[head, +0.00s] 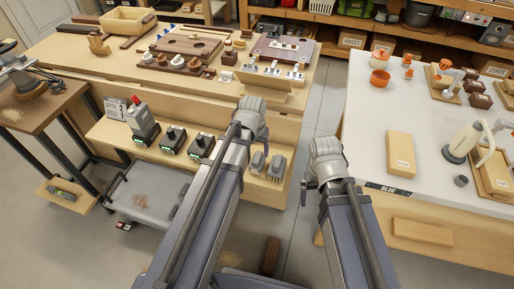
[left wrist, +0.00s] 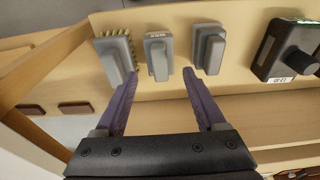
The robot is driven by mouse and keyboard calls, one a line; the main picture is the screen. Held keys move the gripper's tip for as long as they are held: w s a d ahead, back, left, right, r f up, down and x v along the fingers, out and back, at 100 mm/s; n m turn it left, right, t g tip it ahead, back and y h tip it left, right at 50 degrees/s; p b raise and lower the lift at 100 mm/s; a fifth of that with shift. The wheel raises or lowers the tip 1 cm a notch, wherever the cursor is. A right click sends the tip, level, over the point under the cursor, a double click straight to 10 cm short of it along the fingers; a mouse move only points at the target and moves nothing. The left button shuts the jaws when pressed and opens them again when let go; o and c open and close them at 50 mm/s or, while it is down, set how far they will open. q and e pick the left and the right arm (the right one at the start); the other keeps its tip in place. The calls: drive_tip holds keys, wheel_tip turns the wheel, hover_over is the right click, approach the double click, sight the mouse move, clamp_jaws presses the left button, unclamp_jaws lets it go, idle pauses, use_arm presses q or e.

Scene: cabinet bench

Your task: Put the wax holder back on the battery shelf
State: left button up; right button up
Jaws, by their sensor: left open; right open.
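The shelf under the left bench (head: 225,168) carries black devices with knobs (head: 172,138) and grey blocks (head: 276,168). In the left wrist view, three grey blocks stand in a row: one with a bristly edge (left wrist: 116,58), a labelled one in the middle (left wrist: 158,55) and a plain one (left wrist: 208,48).
A black device with a knob (left wrist: 290,55) stands right of the grey blocks. The white table (head: 360,125) on the right holds a tan box (head: 400,153) and an orange pot (head: 380,78). A grey cart (head: 150,195) stands below the shelf. Floor shows between the benches.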

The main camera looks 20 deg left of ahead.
sight(256, 160)
use_arm(q)
drive_tip(key=r, duration=0.1)
drive_tip(key=r+p, duration=0.2)
drive_tip(key=shift+s+r, duration=0.15)
drive_tip(key=shift+s, duration=0.1)
drive_tip(key=s+d+m+g+y, duration=0.1)
drive_tip(key=s+d+m+g, duration=0.1)
drive_tip(key=s+d, duration=0.8)
drive_tip(key=s+m, duration=0.1)
drive_tip(key=s, duration=0.2)
drive_tip(key=shift+d, duration=0.25)
use_arm(e)
wheel_tip(256, 160, up, 3)
drive_tip(key=shift+r, duration=0.1)
use_arm(q)
drive_tip(key=shift+c, duration=0.4)
use_arm(e)
drive_tip(key=shift+c, duration=0.4)
